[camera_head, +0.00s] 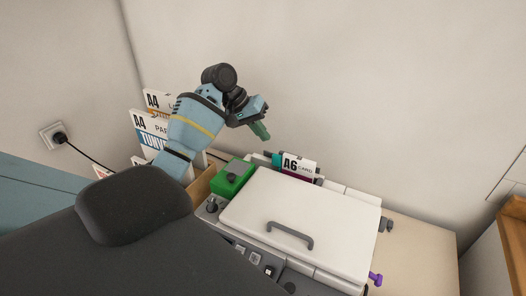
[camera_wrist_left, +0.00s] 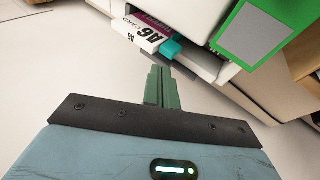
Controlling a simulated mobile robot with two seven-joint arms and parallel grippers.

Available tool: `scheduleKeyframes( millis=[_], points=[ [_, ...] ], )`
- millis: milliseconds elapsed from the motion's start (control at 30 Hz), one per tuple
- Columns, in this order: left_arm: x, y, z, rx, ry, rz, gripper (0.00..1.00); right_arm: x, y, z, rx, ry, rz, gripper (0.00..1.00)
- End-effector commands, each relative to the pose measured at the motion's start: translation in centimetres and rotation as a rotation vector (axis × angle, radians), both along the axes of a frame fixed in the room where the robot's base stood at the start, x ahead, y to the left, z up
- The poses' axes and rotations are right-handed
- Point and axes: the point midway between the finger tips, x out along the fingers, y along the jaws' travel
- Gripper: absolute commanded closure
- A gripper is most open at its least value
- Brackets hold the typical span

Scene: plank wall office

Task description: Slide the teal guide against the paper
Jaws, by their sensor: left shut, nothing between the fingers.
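The teal guide (camera_head: 277,160) stands at the left end of the A6 card pack (camera_head: 299,167), behind the white lid of the machine. In the left wrist view the teal guide (camera_wrist_left: 171,48) shows right beside the A6 pack (camera_wrist_left: 146,34), in a tray at the machine's back. I cannot tell whether they touch. My left gripper (camera_head: 262,133) is shut and empty, above and to the left of the guide in the head view. Its green fingers (camera_wrist_left: 160,80) are together and point toward the guide in the wrist view, apart from it. My right gripper is not in view.
The machine's white lid (camera_head: 290,215) with a grey handle fills the middle. A green box (camera_head: 233,177) sits at its left corner. A4 packs (camera_head: 152,125) stand at the left by the wall. A purple knob (camera_head: 376,279) sticks out at right. The wall is behind.

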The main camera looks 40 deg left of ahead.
Motion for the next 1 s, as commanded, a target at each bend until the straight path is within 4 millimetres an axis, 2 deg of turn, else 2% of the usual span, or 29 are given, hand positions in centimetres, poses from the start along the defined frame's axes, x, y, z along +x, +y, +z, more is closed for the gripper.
scheduleKeyframes(
  millis=[100, 200, 367, 667, 1000],
  points=[
    [-1.5, 2.4, -0.2, 0.053, -0.106, -0.087, 1.0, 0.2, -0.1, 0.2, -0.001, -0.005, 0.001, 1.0],
    [-2.3, 3.7, -0.2, 0.091, -0.164, -0.138, 1.0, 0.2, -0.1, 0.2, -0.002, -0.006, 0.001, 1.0],
    [-2.8, 4.6, -0.2, 0.121, -0.203, -0.171, 1.0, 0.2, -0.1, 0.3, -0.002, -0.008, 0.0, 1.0],
    [-2.3, 4.2, -1.1, 0.119, -0.203, -0.174, 1.0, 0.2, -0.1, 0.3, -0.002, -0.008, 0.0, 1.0],
    [0.3, 2.1, -5.5, 0.117, -0.2, -0.174, 1.0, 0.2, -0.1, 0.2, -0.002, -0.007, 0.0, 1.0]
  ],
)
